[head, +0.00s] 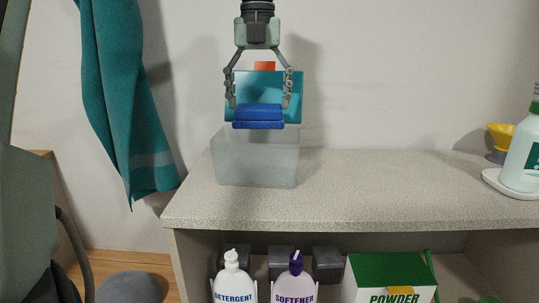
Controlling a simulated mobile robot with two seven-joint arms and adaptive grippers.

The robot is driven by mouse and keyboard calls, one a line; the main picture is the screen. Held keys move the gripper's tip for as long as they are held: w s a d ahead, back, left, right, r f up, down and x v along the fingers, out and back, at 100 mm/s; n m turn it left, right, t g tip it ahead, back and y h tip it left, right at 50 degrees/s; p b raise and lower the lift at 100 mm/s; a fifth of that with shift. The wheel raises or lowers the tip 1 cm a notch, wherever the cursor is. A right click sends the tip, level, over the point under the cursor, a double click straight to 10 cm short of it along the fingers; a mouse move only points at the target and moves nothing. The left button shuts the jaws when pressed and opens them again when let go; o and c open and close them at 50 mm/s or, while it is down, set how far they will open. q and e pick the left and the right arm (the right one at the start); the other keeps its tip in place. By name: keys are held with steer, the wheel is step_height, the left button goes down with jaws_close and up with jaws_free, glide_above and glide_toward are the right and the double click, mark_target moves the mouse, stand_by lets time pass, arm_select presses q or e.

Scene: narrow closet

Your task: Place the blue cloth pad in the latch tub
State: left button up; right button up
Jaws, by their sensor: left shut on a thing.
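The blue cloth pad (258,124) is in my left gripper (259,105), which points down with a finger at each side of the pad. The pad looks level and folded. It shows in front of the raised teal lid (294,87) and just above the front wall of the latch tub (255,165). The tub is translucent and stands open near the left end of the counter. An orange-red latch (264,66) shows at the lid's top edge. I cannot tell whether the pad touches the tub. The tub's inside is mostly hidden. My right gripper is not in view.
The speckled counter (390,185) is clear right of the tub. A spray bottle (522,160) and a yellow item (502,137) are at the far right. A teal towel (125,90) hangs left. Detergent (233,280), softener (294,280) and a powder box (390,272) stand below.

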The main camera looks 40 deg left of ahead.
mark_target(257, 106)
arm_select(q)
steer(key=f, duration=0.4)
steer(key=shift+s+f, duration=0.2)
steer(key=shift+s, duration=0.05)
step_height(257, 106, down, 4)
steer(key=shift+r, duration=0.2)
steer(key=shift+w+f, duration=0.1)
steer(key=shift+f, duration=0.1)
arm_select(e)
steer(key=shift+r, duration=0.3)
arm_select(q)
steer(key=shift+f, duration=0.2)
steer(key=shift+f+b, duration=0.25)
steer(key=shift+b, duration=0.05)
steer(key=shift+f, duration=0.2)
steer(key=o, duration=1.1)
steer(key=shift+c, duration=0.2)
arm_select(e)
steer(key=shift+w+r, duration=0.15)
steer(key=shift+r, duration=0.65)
